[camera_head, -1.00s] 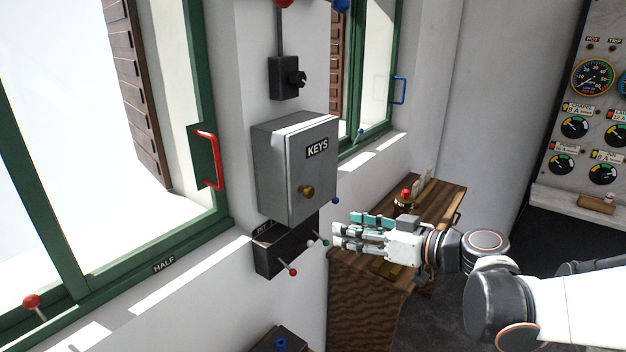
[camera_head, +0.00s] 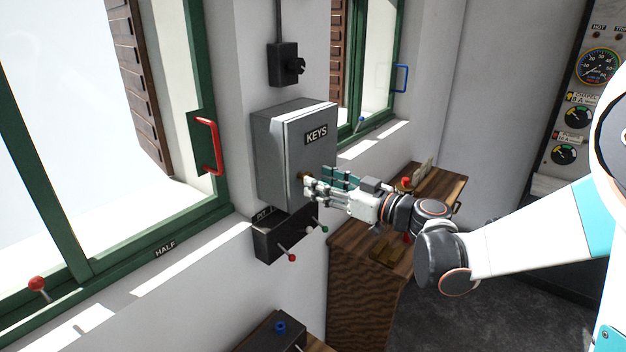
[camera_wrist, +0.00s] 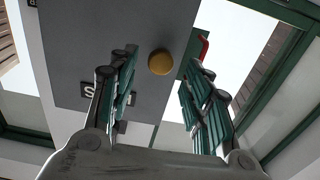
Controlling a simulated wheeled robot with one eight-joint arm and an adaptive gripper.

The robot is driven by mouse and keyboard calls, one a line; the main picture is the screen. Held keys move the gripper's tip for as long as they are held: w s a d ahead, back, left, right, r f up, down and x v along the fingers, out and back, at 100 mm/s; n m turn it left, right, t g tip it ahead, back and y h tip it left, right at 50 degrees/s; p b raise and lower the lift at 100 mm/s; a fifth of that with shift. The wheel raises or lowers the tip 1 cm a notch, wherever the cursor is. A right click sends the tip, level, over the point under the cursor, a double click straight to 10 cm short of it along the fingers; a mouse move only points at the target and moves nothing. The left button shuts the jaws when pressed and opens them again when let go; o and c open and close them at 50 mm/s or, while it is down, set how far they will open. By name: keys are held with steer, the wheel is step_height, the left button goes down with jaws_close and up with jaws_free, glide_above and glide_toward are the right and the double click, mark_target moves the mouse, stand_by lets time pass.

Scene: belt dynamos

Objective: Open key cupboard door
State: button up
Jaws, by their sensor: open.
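The grey key cupboard (camera_head: 268,155) hangs on the white wall between two green-framed windows. Its door (camera_head: 318,160) carries a KEYS label (camera_head: 316,134) and looks shut. My gripper (camera_head: 318,188) is at the lower part of the door, its fingers over the place of the brass knob. In the head view the fingers hide most of the knob. In the wrist view the round brass knob (camera_wrist: 161,62) shows whole, in line with the gap between my two open fingers (camera_wrist: 158,95) and ahead of them. I cannot tell whether the fingers touch the door.
A black box with small coloured-tip levers (camera_head: 280,236) is mounted right below the cupboard. A black rotary switch (camera_head: 284,64) sits above it. A red window handle (camera_head: 209,147) is to the left. A wooden desk (camera_head: 350,262) stands below my arm.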

steer(key=x, duration=0.3)
jaws_close()
stand_by(0.3)
